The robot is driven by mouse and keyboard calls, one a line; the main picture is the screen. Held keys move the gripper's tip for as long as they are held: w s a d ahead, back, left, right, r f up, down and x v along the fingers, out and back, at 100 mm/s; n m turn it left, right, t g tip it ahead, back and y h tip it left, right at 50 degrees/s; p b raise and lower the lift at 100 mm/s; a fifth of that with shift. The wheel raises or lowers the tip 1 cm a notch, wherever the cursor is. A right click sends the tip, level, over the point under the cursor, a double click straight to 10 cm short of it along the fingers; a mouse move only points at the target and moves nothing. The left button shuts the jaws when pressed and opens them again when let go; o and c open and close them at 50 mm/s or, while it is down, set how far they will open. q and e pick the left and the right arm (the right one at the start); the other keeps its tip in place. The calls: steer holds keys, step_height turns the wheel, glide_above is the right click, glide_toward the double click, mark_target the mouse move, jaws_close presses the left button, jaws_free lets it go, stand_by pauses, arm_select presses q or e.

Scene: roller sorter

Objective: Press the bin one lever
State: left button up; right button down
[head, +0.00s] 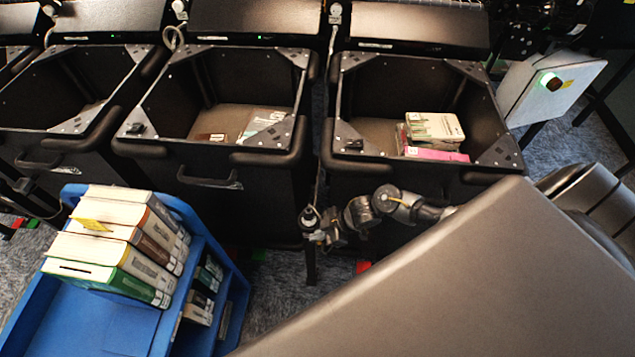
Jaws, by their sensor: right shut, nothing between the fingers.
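My right gripper (318,234) is shut and empty. It is low in front of the gap between the middle bin (215,160) and the right bin (430,175), close to a dark upright post (310,262). Small red (362,266) and green (258,254) parts show near the floor below these bins; I cannot tell which, if any, is the bin one lever. The gripper is above them and apart from them. My left gripper is not in view.
A blue cart (100,318) with a row of books (125,240) stands at front left. Books (432,130) lie in the right bin. Grey carpet shows between cart and bins.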

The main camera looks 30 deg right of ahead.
steer(key=shift+d, duration=0.2)
steer(key=d+r+p, duration=0.6)
steer(key=r, duration=0.1)
steer(key=shift+s+d+r, duration=0.2)
steer(key=shift+s, duration=0.25)
